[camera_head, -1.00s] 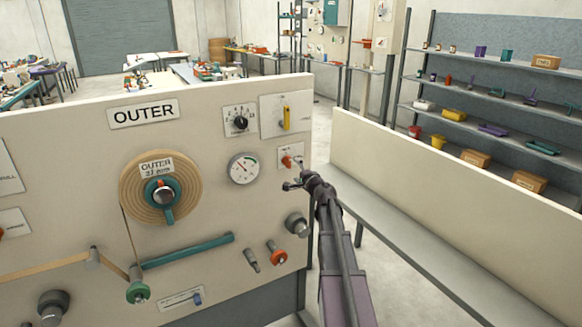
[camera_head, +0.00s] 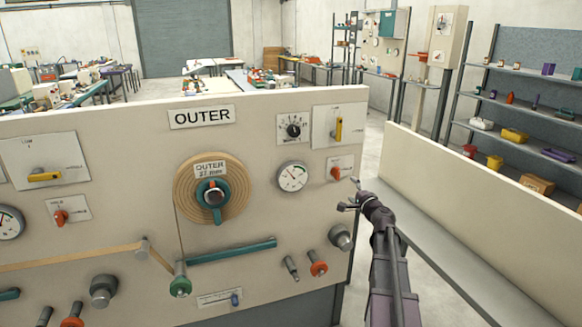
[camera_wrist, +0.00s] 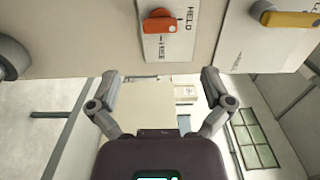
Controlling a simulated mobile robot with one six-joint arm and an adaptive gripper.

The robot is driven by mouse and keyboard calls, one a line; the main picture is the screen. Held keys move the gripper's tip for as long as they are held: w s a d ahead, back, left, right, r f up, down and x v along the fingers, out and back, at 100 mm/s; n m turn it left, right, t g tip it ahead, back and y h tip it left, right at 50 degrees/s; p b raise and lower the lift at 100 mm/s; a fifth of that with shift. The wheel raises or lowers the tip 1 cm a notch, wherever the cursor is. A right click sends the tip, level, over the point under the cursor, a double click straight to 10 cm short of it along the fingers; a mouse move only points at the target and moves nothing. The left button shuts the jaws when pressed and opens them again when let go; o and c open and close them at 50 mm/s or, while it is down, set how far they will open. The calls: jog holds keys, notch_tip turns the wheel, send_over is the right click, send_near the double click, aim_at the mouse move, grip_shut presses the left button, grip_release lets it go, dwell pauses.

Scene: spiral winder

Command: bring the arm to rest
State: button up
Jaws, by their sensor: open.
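My gripper (camera_head: 348,195) is open and empty, just in front of the right edge of the white OUTER panel (camera_head: 130,135). It is slightly below and right of a small red knob (camera_head: 336,173) on that panel. In the wrist view both fingers of my gripper (camera_wrist: 160,76) are spread apart with nothing between them. The red knob (camera_wrist: 160,22) with its HELD plate shows above the fingers, apart from them. My dark arm runs down to the lower right in the head view.
The panel carries a tape reel (camera_head: 187,203), a gauge (camera_head: 292,176), a yellow lever (camera_head: 339,130) and a grey knob (camera_head: 341,237) near my arm. A low cream wall (camera_head: 470,180) and a grey ledge (camera_head: 450,255) stand right of my arm. Shelves (camera_head: 520,110) are behind.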

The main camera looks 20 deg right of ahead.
jog(key=s+a+f+n+g+y, duration=0.2)
jog(key=a+f+n+g, duration=0.15)
jog(key=a, duration=0.55)
jog(key=s+a+f+n+g+y+p, duration=0.1)
jog(key=s+a+f+n+g+y, duration=0.2)
jog(key=a, duration=0.5)
jog(key=s+a+f+n+g+y, duration=0.1)
jog(key=a+f+n+g, duration=0.15)
jog(key=a+n, duration=0.45)
jog(key=s+a+f+n+g+h, duration=0.2)
jog(key=s+a+f+g+h, duration=0.1)
jog(key=s, duration=0.6)
jog(key=s+a+f+n+g+h+p, duration=0.1)
jog(key=s+a+f+n+g+h, duration=0.1)
jog(key=s+a+g, duration=0.4)
jog(key=s+a+f+h, duration=0.1)
jog(key=s+f, duration=0.1)
jog(key=s, duration=0.1)
jog(key=shift+s+f, duration=0.3)
jog(key=shift+s, duration=0.1)
